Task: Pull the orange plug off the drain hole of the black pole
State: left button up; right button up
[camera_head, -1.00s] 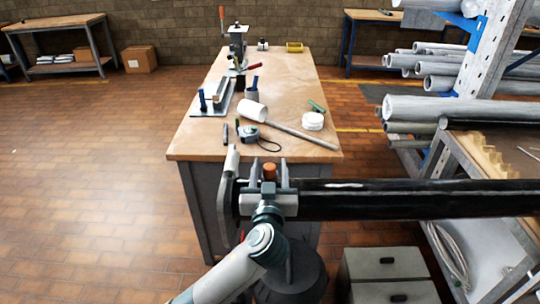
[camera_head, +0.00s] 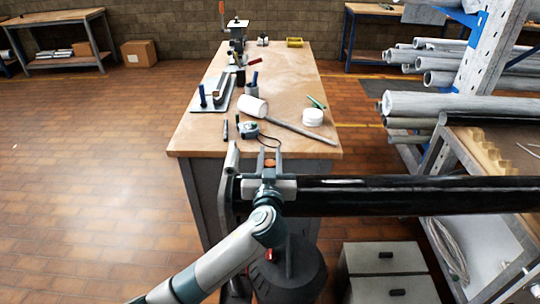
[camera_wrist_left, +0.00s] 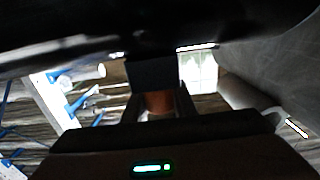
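The black pole (camera_head: 400,196) lies level across the right half of the head view, its left end at a grey clamp-like holder (camera_head: 229,195). My left gripper (camera_head: 270,155) is at the pole's left part, its fingers pointing up in the picture. The orange plug (camera_head: 269,162) sits between the fingers, which have closed in on its sides. In the left wrist view the plug (camera_wrist_left: 158,103) also shows between the two fingers, below the dark pole (camera_wrist_left: 150,25). The drain hole is hidden, and I cannot tell whether the plug still touches the pole. My right gripper is out of view.
A wooden workbench (camera_head: 200,135) stands behind the pole with a mallet (camera_head: 252,107), a tape measure (camera_head: 248,129) and a white roll (camera_head: 312,117). A pipe rack (camera_head: 482,55) stands at the right. Grey drawers (camera_head: 385,258) are below the pole. Floor at the left is clear.

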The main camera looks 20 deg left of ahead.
pick_arm(q)
jog(key=shift+r, duration=0.1)
jog(key=shift+r+p, duration=1.05)
jog(key=shift+r, duration=0.3)
notch_tip(320, 180, up, 2)
jog(key=shift+r+p, duration=0.1)
jog(key=shift+p, duration=0.55)
